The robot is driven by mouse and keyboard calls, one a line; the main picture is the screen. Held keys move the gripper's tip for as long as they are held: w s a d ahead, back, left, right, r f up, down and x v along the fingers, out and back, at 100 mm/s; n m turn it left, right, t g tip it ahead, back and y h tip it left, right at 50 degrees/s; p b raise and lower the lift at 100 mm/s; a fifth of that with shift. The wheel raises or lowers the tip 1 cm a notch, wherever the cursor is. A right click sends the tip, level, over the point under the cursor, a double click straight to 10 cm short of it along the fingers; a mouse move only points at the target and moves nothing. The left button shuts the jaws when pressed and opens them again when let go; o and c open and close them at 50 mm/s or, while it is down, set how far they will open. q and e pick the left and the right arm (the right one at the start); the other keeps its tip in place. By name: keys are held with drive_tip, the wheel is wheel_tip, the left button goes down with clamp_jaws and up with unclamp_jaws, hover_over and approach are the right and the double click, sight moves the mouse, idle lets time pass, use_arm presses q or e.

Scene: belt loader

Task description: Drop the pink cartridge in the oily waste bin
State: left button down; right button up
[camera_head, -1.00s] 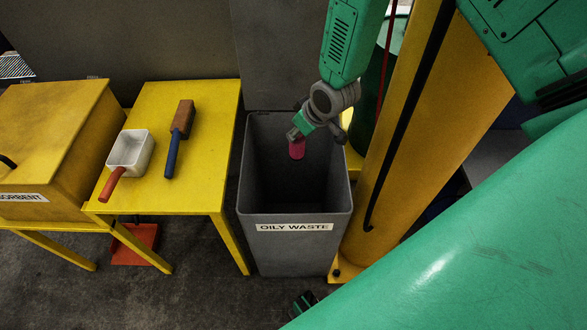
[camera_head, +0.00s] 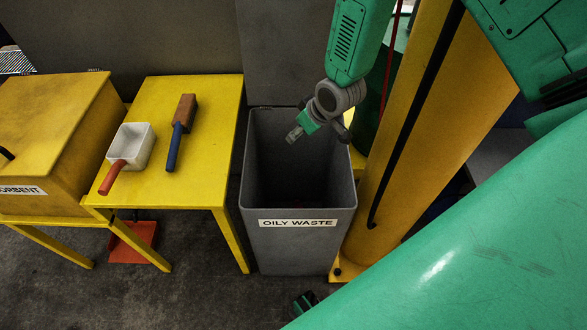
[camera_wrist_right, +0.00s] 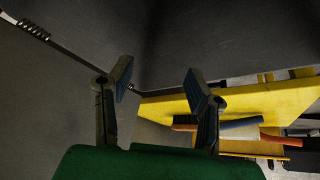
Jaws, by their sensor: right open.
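The grey oily waste bin (camera_head: 298,246) stands open-topped in the middle of the head view, with a white label on its front. My right gripper (camera_head: 293,135) is over the back of the bin opening, open and empty. Its two spread fingers also show in the right wrist view (camera_wrist_right: 160,82) with nothing between them. The pink cartridge is no longer in the gripper. A faint reddish patch shows low in the dark bin, just behind the front rim; I cannot tell its shape. My left gripper is not in view.
A yellow table (camera_head: 200,190) left of the bin holds a white scoop (camera_head: 135,146) with a red handle and a blue-handled brush (camera_head: 180,132). A yellow absorbent box (camera_head: 50,130) is farther left. A yellow column (camera_head: 410,130) stands close right of the bin.

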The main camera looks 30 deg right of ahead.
drive_tip(key=d+v, duration=0.1)
drive_tip(key=v, duration=1)
drive_tip(key=shift+s+f, duration=0.2)
